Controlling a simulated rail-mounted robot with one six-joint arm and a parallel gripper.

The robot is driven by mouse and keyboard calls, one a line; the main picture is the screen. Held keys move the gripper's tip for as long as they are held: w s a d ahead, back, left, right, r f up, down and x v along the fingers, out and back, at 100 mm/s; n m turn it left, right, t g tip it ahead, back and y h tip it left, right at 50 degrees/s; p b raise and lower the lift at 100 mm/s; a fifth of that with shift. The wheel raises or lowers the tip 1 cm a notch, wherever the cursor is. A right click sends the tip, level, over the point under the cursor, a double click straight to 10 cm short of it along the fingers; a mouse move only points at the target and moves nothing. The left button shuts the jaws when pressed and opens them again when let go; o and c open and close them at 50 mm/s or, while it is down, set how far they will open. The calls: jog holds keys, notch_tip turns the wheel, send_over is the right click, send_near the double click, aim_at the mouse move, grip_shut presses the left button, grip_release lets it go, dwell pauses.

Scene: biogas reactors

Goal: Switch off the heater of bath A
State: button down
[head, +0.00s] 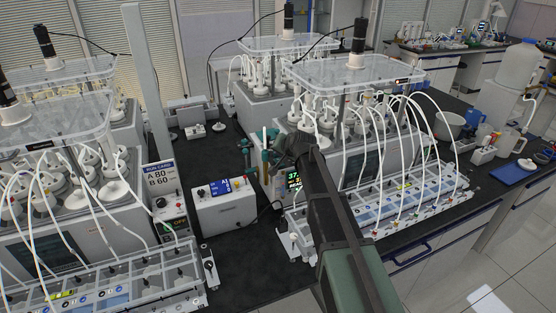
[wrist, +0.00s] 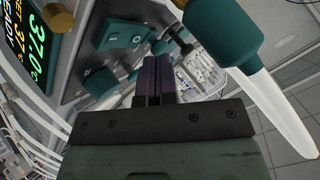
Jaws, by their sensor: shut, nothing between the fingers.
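My gripper (wrist: 154,80) is shut and empty, its dark fingers together in the wrist view. Just beyond the fingers is a grey panel with a teal switch plate (wrist: 124,38); I cannot tell whether the fingers touch it. A dark display (wrist: 32,40) at upper left of the wrist view reads 37.0 °C. In the head view a lit display (head: 293,181) shows beside my arm, at the front of the right-hand bath (head: 362,160). My arm hides the fingertips and switch there. No bath letter is readable.
A teal tool with a white tip (wrist: 270,90) is close on the right of the wrist view. White tubes loop over both racks.

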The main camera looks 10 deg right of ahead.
jog(key=shift+f, duration=0.15)
jog(key=shift+f+b, duration=0.25)
jog(key=shift+b, duration=0.15)
jog(key=shift+w+f+b, duration=0.1)
jog(key=shift+f+b, duration=0.25)
jog(key=shift+r, duration=0.1)
dwell(0.4)
jog(key=shift+r+p, duration=0.7)
jog(key=shift+p, duration=0.1)
jog(key=r+p, duration=0.5)
jog(key=shift+s, duration=0.4)
jog(key=shift+f, duration=0.1)
